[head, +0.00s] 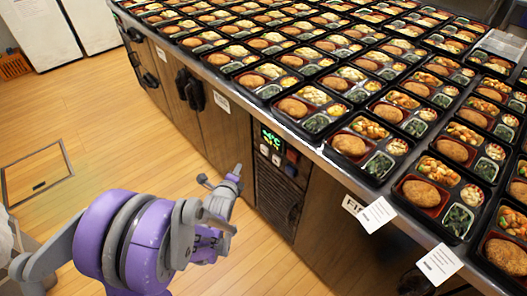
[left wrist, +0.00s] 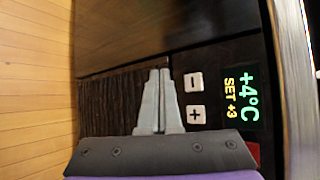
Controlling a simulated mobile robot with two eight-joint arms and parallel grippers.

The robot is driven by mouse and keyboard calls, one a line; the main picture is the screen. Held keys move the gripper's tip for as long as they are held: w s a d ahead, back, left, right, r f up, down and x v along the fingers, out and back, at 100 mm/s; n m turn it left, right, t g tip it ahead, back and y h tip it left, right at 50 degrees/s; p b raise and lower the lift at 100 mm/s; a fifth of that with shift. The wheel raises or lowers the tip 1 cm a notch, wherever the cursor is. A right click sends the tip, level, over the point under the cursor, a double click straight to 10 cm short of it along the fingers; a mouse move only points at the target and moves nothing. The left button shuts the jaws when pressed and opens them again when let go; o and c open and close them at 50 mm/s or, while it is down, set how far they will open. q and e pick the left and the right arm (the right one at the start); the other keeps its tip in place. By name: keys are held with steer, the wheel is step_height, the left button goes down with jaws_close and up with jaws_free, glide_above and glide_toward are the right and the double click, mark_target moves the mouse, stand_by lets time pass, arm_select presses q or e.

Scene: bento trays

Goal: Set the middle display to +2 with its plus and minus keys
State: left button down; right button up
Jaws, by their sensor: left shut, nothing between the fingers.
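The display (left wrist: 247,100) glows on a dark panel in the left wrist view. It reads +4°C in green with SET +3 in yellow beneath. The minus key (left wrist: 194,82) and the plus key (left wrist: 195,114) are pale squares beside it. In the head view the display (head: 271,138) sits on the counter's front, its digits small. My left gripper (left wrist: 160,72) is shut and empty, its tips to the left of the minus key in the wrist view. Whether it touches the panel I cannot tell. In the head view the left gripper (head: 236,172) is just left of the panel. My right gripper is out of view.
A ribbed dark grille (left wrist: 108,105) lies beside the keys. A red part (left wrist: 253,150) shows partly behind my gripper. The counter top above holds many bento trays (head: 345,145). White paper tags (head: 377,214) hang at its edge. The wooden floor (head: 110,110) is open at left.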

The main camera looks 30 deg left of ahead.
arm_select(q)
steer(key=b, duration=0.2)
glide_toward(262, 151)
steer(key=w+a+f, duration=0.3)
steer(key=shift+w+d+f, duration=0.15)
steer(key=shift+w+d, duration=0.05)
steer(key=shift+w, duration=0.35)
steer(key=shift+w, duration=0.1)
stand_by(1.3)
steer(key=shift+w+d, duration=0.2)
steer(key=shift+w, duration=0.1)
steer(key=shift+w+d, duration=0.15)
steer(key=shift+w, duration=0.25)
stand_by(0.7)
stand_by(0.4)
steer(key=shift+s+a, duration=0.35)
steer(key=shift+s, duration=0.45)
steer(key=shift+s, duration=0.1)
